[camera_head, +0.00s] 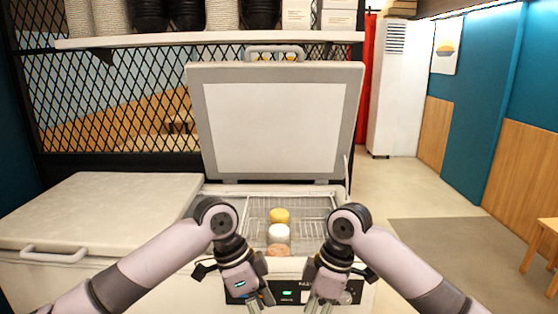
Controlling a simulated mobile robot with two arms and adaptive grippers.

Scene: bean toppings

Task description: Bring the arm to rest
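My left arm comes in from the left, and its gripper (262,300) points down in front of the open chest's front panel. My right arm comes in from the right, and its gripper (319,303) points down beside it, a little apart. The fingers of both look parted, with nothing seen between them, though the lower picture edge cuts them close. The open chest (340,194) has its lid (275,125) raised. Inside, between my wrists, lie a yellow round item (279,215), a white one (279,232) and a brownish one (278,250) in a row.
Wire baskets (315,202) line the chest. A closed chest (110,200) with a handle stands at the left. A shelf (210,40) with stacked cups runs above the lid. Open floor (395,190) and a grey mat (455,245) lie to the right.

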